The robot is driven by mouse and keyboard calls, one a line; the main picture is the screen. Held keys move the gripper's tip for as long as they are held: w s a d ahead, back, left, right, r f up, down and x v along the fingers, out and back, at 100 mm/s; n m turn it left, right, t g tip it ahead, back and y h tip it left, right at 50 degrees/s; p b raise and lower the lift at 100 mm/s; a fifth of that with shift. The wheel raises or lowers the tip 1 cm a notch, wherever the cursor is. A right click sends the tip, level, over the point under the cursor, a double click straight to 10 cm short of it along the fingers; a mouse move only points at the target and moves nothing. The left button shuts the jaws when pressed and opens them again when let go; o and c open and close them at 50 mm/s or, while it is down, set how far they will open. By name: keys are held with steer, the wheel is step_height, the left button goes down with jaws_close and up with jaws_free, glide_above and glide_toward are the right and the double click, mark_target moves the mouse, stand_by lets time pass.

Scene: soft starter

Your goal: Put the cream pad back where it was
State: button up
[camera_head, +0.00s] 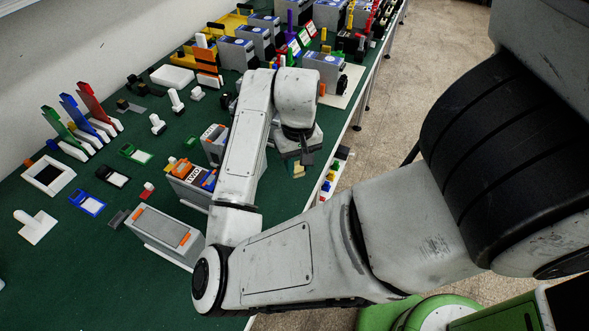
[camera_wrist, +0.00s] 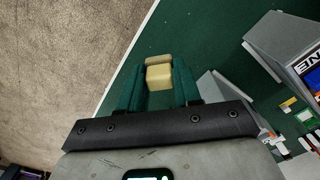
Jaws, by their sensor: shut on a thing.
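The cream pad (camera_wrist: 158,75) is a small pale yellow block. In the wrist view it sits between the two teal fingertips of my gripper (camera_wrist: 160,70), which is shut on it near the top middle. The pad is over the green table (camera_wrist: 208,45), close to its white edge; its height above the table is hard to tell. In the head view my gripper (camera_head: 302,160) points down near the table's right edge, and my arm hides part of the table.
In the wrist view grey boxes (camera_wrist: 275,40) stand to the right, and the floor (camera_wrist: 60,60) lies beyond the edge on the left. In the head view a grey box with orange strips (camera_head: 165,235) stands left of my arm. Bare green table lies at lower left.

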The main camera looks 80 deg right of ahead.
steer(key=d+f, duration=0.1)
steer(key=d+f+b, duration=0.1)
steer(key=f, duration=0.1)
steer(key=d+f, duration=0.1)
steer(key=shift+w+d+f+b, duration=0.35)
steer(key=shift+f+b, duration=0.05)
steer(key=shift+w+d+f, duration=0.15)
steer(key=shift+d, duration=0.1)
steer(key=shift+w+d+f, duration=0.1)
steer(key=shift+d+f, duration=0.3)
steer(key=shift+f, duration=0.1)
steer(key=shift+f+p, duration=0.4)
steer(key=shift+f, duration=1.15)
steer(key=shift+f, duration=0.2)
steer(key=o, duration=0.9)
steer(key=shift+o, duration=0.2)
